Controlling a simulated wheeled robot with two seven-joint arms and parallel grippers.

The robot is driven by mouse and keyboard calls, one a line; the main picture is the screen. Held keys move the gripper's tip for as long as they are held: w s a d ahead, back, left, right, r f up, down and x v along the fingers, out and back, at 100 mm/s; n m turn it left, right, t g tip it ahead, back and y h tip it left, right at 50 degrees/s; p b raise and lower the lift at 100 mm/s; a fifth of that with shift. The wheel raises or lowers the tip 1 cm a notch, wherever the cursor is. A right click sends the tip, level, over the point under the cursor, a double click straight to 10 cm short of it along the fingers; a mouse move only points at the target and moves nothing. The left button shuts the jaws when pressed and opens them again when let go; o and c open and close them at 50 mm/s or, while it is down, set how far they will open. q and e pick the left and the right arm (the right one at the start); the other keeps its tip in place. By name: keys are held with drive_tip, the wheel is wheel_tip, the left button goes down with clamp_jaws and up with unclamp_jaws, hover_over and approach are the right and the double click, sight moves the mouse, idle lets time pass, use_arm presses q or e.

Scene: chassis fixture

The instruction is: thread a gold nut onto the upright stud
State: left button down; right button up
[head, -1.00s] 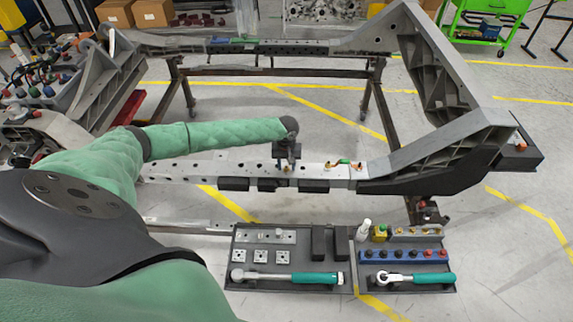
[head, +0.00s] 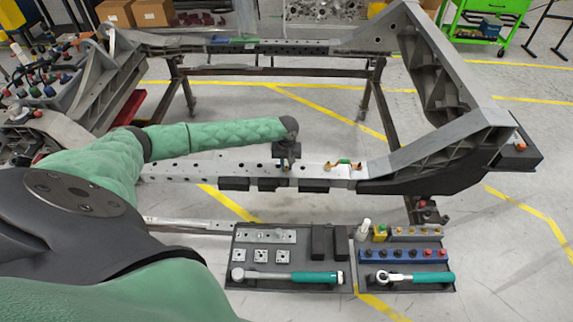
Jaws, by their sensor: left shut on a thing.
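My left gripper (head: 286,163) is at the near rail (head: 220,168) of the chassis frame, pointing down over its top face. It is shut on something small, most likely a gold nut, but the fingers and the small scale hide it. The upright stud is not clearly visible; I cannot tell whether it is directly under the gripper. Small gold-coloured pieces with a green and orange part (head: 345,163) sit on the rail to the right of the gripper. Several gold nuts (head: 412,231) stand in a grey holder on the right tray. My right gripper is not in view.
Below the rail, the left tray (head: 262,286) holds metal plates, black blocks and a green-handled wrench. The right tray (head: 432,288) holds a blue socket rack (head: 403,254), a white bottle (head: 364,229) and a ratchet. The frame's raised arm (head: 440,140) stands at right.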

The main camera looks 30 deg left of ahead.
use_arm(q)
drive_tip(key=shift+r, duration=0.15)
drive_tip(key=shift+r+p, duration=1.15)
drive_tip(key=shift+p, duration=0.1)
